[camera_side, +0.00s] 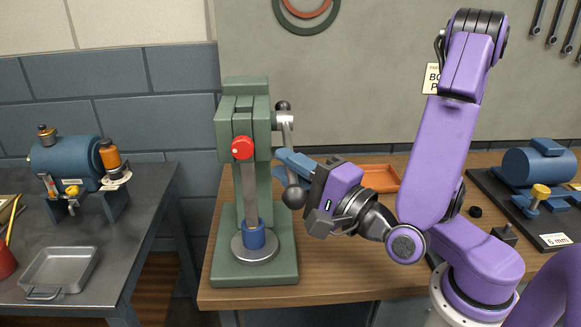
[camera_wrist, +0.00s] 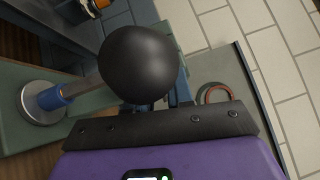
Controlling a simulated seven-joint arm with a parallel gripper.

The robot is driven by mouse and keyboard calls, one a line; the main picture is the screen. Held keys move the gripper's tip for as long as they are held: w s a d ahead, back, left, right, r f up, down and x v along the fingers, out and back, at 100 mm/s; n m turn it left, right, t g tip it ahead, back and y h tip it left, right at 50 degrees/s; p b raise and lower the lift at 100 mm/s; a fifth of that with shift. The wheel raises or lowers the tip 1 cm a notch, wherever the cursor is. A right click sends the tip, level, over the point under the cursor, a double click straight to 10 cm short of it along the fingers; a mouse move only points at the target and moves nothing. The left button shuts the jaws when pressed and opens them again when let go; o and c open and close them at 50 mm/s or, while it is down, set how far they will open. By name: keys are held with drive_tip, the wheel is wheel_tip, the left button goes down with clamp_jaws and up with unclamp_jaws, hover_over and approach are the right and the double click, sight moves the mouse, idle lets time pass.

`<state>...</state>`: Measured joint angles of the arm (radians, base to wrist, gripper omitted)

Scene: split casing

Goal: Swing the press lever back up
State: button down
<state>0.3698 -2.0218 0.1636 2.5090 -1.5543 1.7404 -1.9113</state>
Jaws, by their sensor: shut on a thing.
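The green press (camera_side: 246,175) stands upright on the wooden bench. Its grey lever (camera_side: 286,136) hangs down from the pivot on the press head's right side, with a dark ball knob (camera_side: 295,197) at its low end. In the wrist view the knob (camera_wrist: 140,65) is large and close, hiding much of the fingers and the lever. My gripper (camera_side: 287,160) has its blue fingers shut on the lever above the knob, reaching in from the right. The press ram (camera_side: 250,186) is down, and its blue collar (camera_side: 251,235) is at the round base plate (camera_side: 255,247).
An orange tray (camera_side: 380,178) lies on the bench behind my wrist. A blue motor (camera_side: 540,165) on a dark plate stands at right. A separate bench at left holds a blue pump (camera_side: 66,165) and a metal pan (camera_side: 60,270). Space above the lever looks clear.

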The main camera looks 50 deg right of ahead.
drive_tip(key=shift+r, duration=0.1)
drive_tip(key=shift+r+m+g, duration=0.4)
drive_tip(key=shift+r+m, duration=0.2)
drive_tip(key=shift+r, duration=0.5)
drive_tip(key=r+m+g, duration=0.1)
drive_tip(key=r, duration=0.1)
drive_tip(key=w+d+r+m+g, duration=0.1)
drive_tip(key=r, duration=0.2)
drive_tip(key=w+d+r+m+g, duration=0.1)
drive_tip(key=r, duration=0.1)
drive_tip(key=shift+r+g+y, duration=0.3)
drive_tip(key=shift+r, duration=0.05)
drive_tip(key=w+d+r+m+g+y, duration=0.2)
drive_tip(key=w+d+r+m+g, duration=0.1)
drive_tip(key=w+d+r+g, duration=0.1)
drive_tip(key=shift+w+d+r+g, duration=0.4)
drive_tip(key=shift+w+d+r, duration=0.55)
drive_tip(key=shift+r, duration=0.55)
drive_tip(key=shift+m, duration=0.3)
drive_tip(key=c, duration=1.1)
unclamp_jaws()
